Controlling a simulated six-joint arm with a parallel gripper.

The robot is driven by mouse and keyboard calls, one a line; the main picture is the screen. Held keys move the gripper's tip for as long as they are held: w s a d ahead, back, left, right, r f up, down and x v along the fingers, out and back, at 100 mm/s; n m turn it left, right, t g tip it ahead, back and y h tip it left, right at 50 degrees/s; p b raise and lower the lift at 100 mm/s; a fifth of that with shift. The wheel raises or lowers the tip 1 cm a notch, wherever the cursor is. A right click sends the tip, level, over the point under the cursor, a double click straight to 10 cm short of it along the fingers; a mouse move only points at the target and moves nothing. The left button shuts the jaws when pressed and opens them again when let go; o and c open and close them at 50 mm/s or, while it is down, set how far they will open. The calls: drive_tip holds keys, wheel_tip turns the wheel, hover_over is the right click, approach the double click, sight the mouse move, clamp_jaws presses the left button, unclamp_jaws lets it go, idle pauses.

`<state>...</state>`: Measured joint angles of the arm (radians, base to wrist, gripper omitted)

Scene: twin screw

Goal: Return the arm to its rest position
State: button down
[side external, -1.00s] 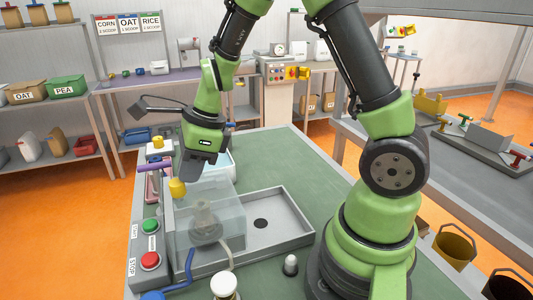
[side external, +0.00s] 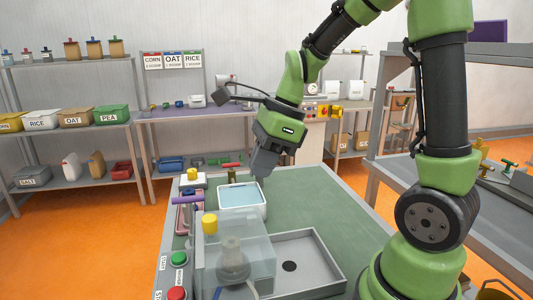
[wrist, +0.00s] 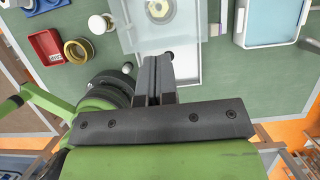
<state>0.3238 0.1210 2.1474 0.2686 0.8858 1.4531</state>
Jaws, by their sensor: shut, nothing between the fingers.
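My gripper (side external: 262,164) is shut and empty, pointing down above the green bench (side external: 325,207), behind the grey tray (side external: 325,262). It hangs at the far right corner of the white tub with a pale blue inside (side external: 262,212), in the side view. In the wrist view its dark fingers (wrist: 153,66) are together with nothing between them. The clear-walled machine (side external: 262,262) stands in front of the tub; it also shows in the wrist view (wrist: 128,38).
Yellow-capped (side external: 210,224) and purple-handled (side external: 187,200) parts line the bench's left side, with green (side external: 179,259) and red (side external: 177,293) buttons nearer. The wrist view shows a red tray (wrist: 37,42) and a brass ring (wrist: 78,51). Bench right of the tub is clear.

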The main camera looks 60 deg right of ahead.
drive_tip(key=s+a+r+n+t, duration=0.2)
drive_tip(key=s+n, duration=0.3)
drive_tip(key=n, duration=0.6)
drive_tip(key=s+a+r+n+t+h, duration=0.1)
drive_tip(key=s+r+n, duration=0.4)
drive_tip(key=n, duration=0.7)
drive_tip(key=shift+s+a+r+t, duration=0.2)
drive_tip(key=shift+s+a+t, duration=0.45)
drive_tip(key=shift+a, duration=0.6)
